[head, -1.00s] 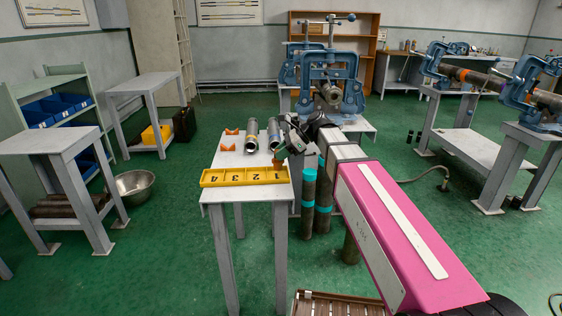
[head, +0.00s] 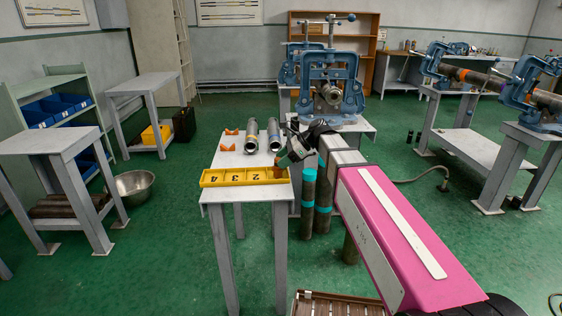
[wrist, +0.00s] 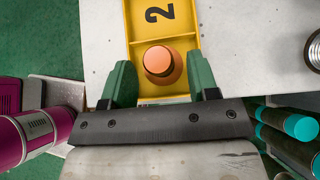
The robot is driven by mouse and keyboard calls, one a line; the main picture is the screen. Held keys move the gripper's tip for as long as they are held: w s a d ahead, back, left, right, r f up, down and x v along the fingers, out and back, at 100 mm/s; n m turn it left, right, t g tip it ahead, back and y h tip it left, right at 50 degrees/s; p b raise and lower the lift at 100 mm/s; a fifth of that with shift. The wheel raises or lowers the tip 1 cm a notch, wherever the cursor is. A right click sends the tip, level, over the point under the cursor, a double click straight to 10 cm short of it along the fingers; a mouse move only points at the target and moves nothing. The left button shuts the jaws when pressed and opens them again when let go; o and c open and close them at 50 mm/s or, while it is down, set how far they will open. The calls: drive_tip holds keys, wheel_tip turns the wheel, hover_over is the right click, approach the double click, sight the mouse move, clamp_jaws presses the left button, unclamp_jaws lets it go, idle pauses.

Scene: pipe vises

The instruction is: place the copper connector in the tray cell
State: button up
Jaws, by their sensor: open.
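The copper connector (wrist: 162,64) stands upright in the end cell of the yellow tray (wrist: 132,30), next to the cell marked 2. It also shows in the head view (head: 279,171) at the tray's right end, where it covers the cell's number. My gripper (wrist: 162,84) is open, with one dark green finger on each side of the connector and visible gaps between. In the head view my gripper (head: 283,160) reaches the tray's right end from behind and above. The yellow tray (head: 222,181) lies on the small grey table.
Two metal pipe pieces (head: 258,148) and orange V-shaped blocks (head: 229,140) sit on the table (head: 214,194) behind the tray. Dark pipes with teal bands (head: 308,195) stand beside the table on the right. A blue pipe vise (head: 330,85) stands behind.

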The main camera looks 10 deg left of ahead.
drive_tip(key=v, duration=1.1)
drive_tip(key=s+d+f+n+t+h, duration=0.1)
drive_tip(key=s+d+f+n+h, duration=0.2)
drive_tip(key=d+f, duration=0.5)
drive_tip(key=s+d+f+n+h, duration=0.3)
drive_tip(key=s+d+f+n, duration=0.3)
drive_tip(key=d+f, duration=0.3)
drive_tip(key=s+d+f+n+t+h, duration=0.1)
drive_tip(key=s+d+f+n+h, duration=0.2)
drive_tip(key=f, duration=1.2)
drive_tip(key=s+d+n, duration=0.1)
drive_tip(key=d+n, duration=0.2)
drive_tip(key=d, duration=0.3)
drive_tip(key=shift+s+t+h, duration=0.3)
drive_tip(key=shift+s+h, duration=0.1)
drive_tip(key=shift+f, duration=0.1)
